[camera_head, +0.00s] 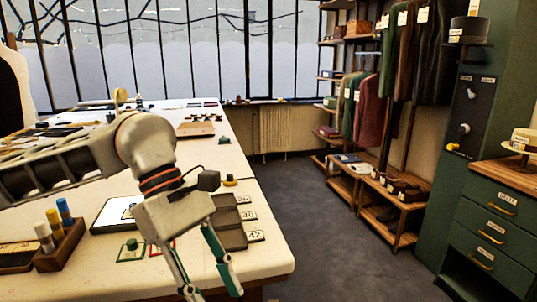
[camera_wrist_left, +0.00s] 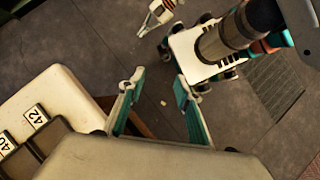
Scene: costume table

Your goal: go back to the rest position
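My left arm reaches in from the left over the white table (camera_head: 215,140) in the head view. My left gripper (camera_head: 210,287) points down at the table's right front edge, with its two teal-padded fingers spread apart. In the left wrist view my left gripper (camera_wrist_left: 158,98) has nothing between its fingers, with only the floor and table edge beyond. Part of my right gripper (camera_wrist_left: 153,22) shows small at the top of the left wrist view, away from the table; its opening is too small to tell. It is not in the head view.
Numbered dark trays (camera_head: 232,238) lie by the table's right edge, beside the left gripper. A wooden block with several colored pegs (camera_head: 67,212) stands at the front left. The floor (camera_head: 315,225) right of the table is clear up to the shoe shelves (camera_head: 397,205) and green drawers (camera_head: 490,230).

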